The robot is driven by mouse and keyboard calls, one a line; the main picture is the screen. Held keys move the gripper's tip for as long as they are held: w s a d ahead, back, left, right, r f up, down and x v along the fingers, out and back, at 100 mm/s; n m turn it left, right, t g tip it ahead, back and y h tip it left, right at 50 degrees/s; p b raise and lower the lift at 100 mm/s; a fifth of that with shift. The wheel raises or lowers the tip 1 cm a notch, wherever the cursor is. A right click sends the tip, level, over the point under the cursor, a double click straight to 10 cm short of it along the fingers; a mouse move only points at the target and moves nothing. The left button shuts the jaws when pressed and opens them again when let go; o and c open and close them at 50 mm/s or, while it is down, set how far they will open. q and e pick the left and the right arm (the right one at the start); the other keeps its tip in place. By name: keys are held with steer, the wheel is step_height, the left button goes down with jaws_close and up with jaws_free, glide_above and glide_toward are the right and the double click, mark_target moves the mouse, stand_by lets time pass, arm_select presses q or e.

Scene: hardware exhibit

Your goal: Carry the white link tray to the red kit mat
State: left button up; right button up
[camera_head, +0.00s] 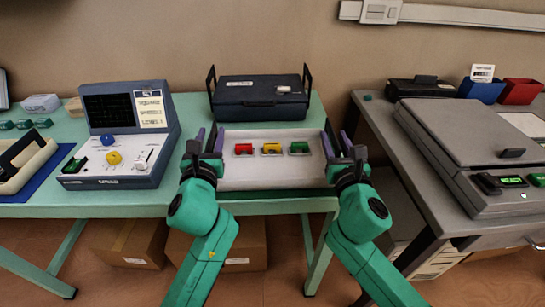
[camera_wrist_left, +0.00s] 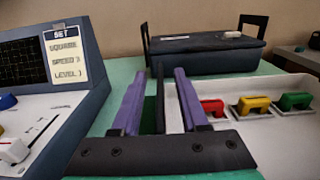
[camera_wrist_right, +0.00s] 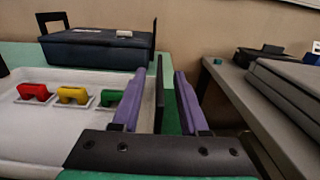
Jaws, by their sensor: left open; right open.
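The white link tray (camera_head: 270,177) sits at the front of the green table, with a red link (camera_head: 243,149), a yellow link (camera_head: 271,148) and a green link (camera_head: 299,147) in a row inside. My left gripper (camera_head: 209,138) is at its left end and my right gripper (camera_head: 336,145) at its right end. Both are open. In the left wrist view, the purple fingers stand either side of a dark upright piece (camera_wrist_left: 160,97) at the tray's end. The right wrist view shows a similar dark upright (camera_wrist_right: 158,95) between the fingers. No red kit mat is visible.
A dark blue case (camera_head: 258,97) with upright handles stands just behind the tray. A console (camera_head: 125,135) stands close on the left, with a blue mat (camera_head: 50,180) beyond it. A grey table (camera_head: 415,190) with a large grey machine (camera_head: 480,145) is right, across a gap.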

arm_select(q)
steer(key=shift+w, duration=0.35)
arm_select(e)
steer(key=shift+w, duration=0.35)
arm_select(q)
steer(key=shift+s, duration=0.1)
arm_select(e)
steer(key=shift+s, duration=0.1)
arm_select(q)
jaws_close()
arm_select(e)
jaws_close()
arm_select(q)
steer(key=shift+a, duration=0.1)
steer(key=shift+r, duration=0.1)
arm_select(e)
steer(key=shift+r, duration=0.1)
